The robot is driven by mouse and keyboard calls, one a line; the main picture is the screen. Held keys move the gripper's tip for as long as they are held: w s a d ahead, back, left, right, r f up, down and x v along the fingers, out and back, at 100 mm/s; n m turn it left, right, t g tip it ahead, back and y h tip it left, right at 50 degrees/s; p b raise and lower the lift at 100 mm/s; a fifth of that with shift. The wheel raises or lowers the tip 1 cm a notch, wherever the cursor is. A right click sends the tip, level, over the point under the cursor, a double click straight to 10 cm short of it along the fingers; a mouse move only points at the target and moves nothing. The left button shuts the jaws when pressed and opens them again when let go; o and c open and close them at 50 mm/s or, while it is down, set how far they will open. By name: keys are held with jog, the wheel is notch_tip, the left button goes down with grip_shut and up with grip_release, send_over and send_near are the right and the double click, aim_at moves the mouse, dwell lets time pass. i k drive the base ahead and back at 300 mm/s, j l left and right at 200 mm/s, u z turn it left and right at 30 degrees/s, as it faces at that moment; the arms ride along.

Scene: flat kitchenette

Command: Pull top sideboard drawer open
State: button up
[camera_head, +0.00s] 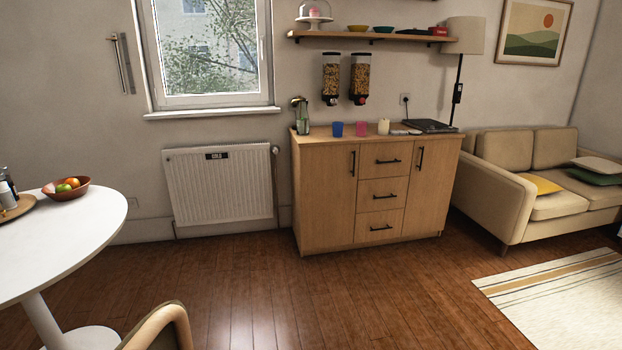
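The wooden sideboard (328,200) stands against the back wall, right of centre. It has a middle column of three drawers with a door on each side. The top sideboard drawer (376,155) is shut, its front level with the drawers below. Its dark bar handle (387,162) runs across the front. The middle drawer (374,191) and the bottom drawer (369,230) are also shut. My gripper is not in view.
Wooden floor (330,305) lies clear before the sideboard. A white round table (90,222) and a chair (170,318) stand at left. A beige sofa (497,190) and a striped rug (560,295) are at right. Cups, including a blue cup (338,129), stand on the sideboard.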

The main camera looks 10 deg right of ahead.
aim_at(386, 158)
jog(key=i, duration=3.55)
jog(key=i+z, duration=0.25)
jog(key=i, duration=0.2)
jog(key=i+j+z, duration=0.2)
jog(key=i, duration=0.25)
